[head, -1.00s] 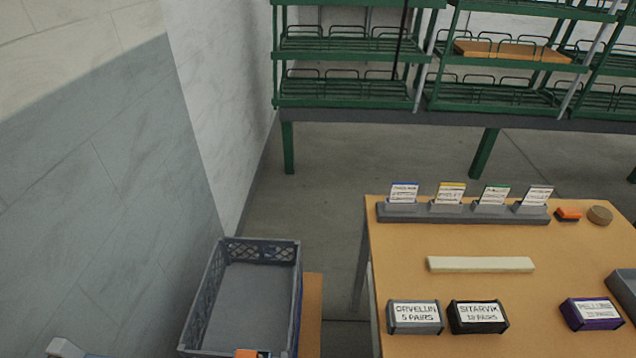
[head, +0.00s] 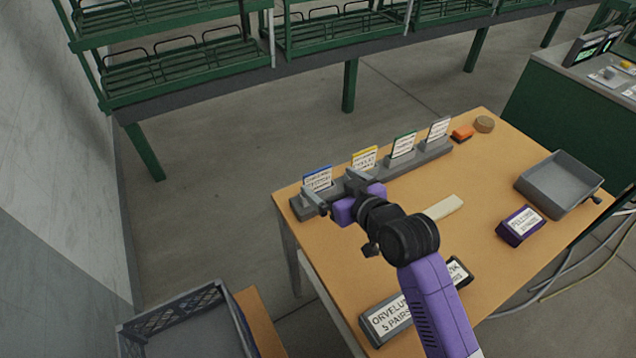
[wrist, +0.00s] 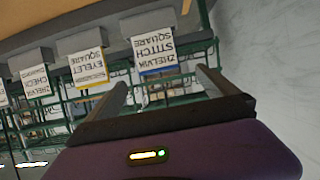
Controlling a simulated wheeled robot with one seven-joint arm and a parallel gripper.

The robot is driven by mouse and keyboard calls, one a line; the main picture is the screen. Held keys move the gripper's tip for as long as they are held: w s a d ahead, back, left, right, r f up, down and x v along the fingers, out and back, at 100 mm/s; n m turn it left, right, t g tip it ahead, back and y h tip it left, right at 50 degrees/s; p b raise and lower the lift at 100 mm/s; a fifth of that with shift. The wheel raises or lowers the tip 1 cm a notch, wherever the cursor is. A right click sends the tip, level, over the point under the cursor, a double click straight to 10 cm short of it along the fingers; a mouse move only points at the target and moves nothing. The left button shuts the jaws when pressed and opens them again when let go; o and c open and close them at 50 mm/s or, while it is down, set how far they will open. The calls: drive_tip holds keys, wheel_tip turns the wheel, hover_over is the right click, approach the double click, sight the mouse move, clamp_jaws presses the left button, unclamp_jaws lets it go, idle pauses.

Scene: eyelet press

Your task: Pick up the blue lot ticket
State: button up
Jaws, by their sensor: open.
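The blue lot ticket (head: 317,178) is a white card with a blue top edge. It stands upright in the leftmost slot of the grey ticket rack (head: 433,153) at the table's far edge. In the wrist view the blue ticket (wrist: 157,52) appears upside down, with its printed side facing me. My gripper (head: 336,192) is open, at the near side of the ticket. In the wrist view the two fingers (wrist: 162,85) lie to either side of the ticket's blue edge. No contact shows, and nothing is held.
A yellow ticket (head: 364,157), a green ticket (head: 403,145) and a grey-white ticket (head: 439,129) stand to the right in the same rack. An orange block (head: 462,133) and a round brown disc (head: 484,124) lie beyond the rack. Labelled boxes, a pale bar (head: 443,207) and a grey tray (head: 530,187) occupy the table.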

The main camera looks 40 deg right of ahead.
sight(318, 172)
drive_tip(key=x, duration=0.2)
drive_tip(key=shift+w+d, duration=0.1)
drive_tip(key=shift+w, duration=0.2)
drive_tip(key=shift+p+x, duration=0.45)
drive_tip(key=shift+x, duration=2.25)
drive_tip(key=shift+d+f, duration=0.15)
drive_tip(key=shift+s, duration=0.1)
drive_tip(key=c, duration=1.4)
